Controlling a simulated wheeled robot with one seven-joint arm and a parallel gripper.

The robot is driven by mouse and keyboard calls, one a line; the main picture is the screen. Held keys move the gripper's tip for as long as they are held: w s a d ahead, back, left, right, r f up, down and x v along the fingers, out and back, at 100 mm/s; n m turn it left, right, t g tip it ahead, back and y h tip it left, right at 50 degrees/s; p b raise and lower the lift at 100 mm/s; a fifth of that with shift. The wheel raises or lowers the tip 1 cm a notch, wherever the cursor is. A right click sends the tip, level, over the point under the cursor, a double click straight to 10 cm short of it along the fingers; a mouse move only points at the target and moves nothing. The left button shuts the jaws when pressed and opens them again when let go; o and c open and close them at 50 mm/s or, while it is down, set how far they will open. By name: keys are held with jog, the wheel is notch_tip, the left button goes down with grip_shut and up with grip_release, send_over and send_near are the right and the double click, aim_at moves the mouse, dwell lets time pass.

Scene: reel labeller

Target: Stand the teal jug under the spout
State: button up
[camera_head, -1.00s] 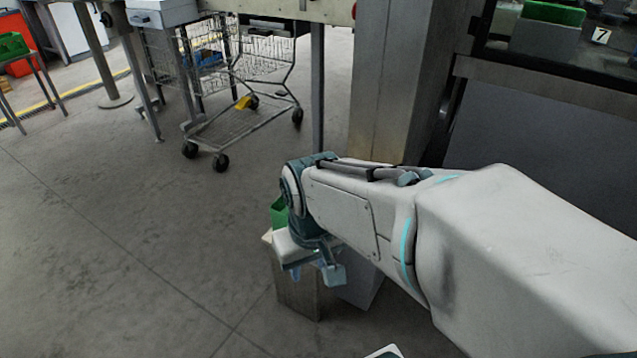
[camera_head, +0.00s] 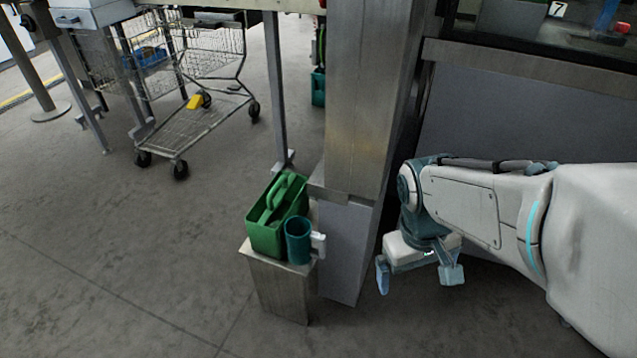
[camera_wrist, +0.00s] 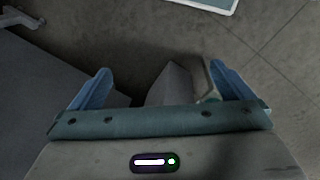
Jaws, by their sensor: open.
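The teal jug (camera_head: 298,242) stands upright on a small metal pedestal (camera_head: 282,292) in the head view, with its pale handle facing right. My gripper (camera_head: 420,282) hangs to the right of the jug, apart from it, with its blue fingers spread and nothing seen between them. In the wrist view my gripper (camera_wrist: 158,82) also shows spread fingers. A small greenish patch there beside the right finger is too hidden to name. I cannot make out a spout in either view.
A green caddy (camera_head: 270,225) with a handle stands on the pedestal, close against the jug's left. A metal column (camera_head: 362,110) rises behind, between jug and arm. A wire cart (camera_head: 190,125) stands at the back left.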

jog(key=w+a+f+n+t+h+b, duration=0.15)
jog(key=w+f+n+h, duration=0.4)
jog(key=n, duration=0.65)
jog(key=w+f+n+t+h+b, duration=0.15)
jog(key=w+f+n+h, duration=0.45)
jog(key=n, duration=0.6)
jog(key=n+t+y+b, duration=0.3)
jog(key=n+t+y, duration=0.5)
jog(key=n+t, duration=1.15)
send_near(317, 257)
jog(key=w+r+n+g, duration=0.1)
jog(key=w+r, duration=0.1)
jog(key=w+d+r+n+g, duration=0.1)
jog(key=w+r+n+g, duration=0.1)
jog(key=r, duration=0.1)
jog(key=w+d+r+n+g, duration=0.1)
jog(key=w+r+g, duration=0.1)
jog(key=r, duration=0.1)
jog(key=shift+w+d, duration=0.1)
jog(key=shift+w, duration=0.15)
jog(key=x, duration=0.2)
jog(key=b+x, duration=0.1)
jog(key=x, duration=0.2)
jog(key=shift+w+r, duration=0.1)
jog(key=shift+w, duration=0.3)
jog(key=shift+y, duration=0.25)
jog(key=c, duration=0.9)
jog(key=shift+r, duration=0.2)
